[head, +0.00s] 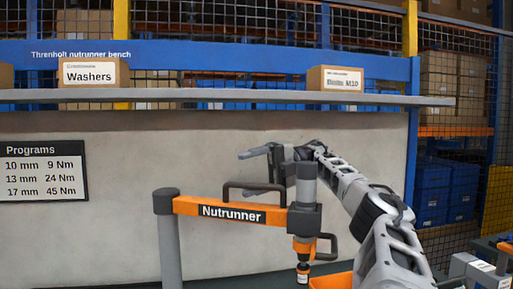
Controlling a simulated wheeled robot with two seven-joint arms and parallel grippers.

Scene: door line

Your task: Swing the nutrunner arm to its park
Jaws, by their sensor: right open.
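The orange nutrunner arm (188,205), labelled "Nutrunner", reaches right from a grey pivot post (168,240). Its right end carries the dark tool head (304,219), with an orange and black spindle (303,260) hanging below. A dark bar handle (253,185) stands on top of the arm. My right gripper (255,160) is open and empty, its fingers pointing left, just above the handle in the picture. I cannot tell how far in depth it is from the handle; no contact shows. My left gripper is out of view. I cannot make out a park for the arm.
A grey shelf (220,97) runs across above, with a "Washers" box (90,73) and a second labelled box (335,79). An orange bin (330,282) sits below the tool head. A "Programs" sign (42,170) hangs on the back panel at left. Grey equipment (480,270) stands at lower right.

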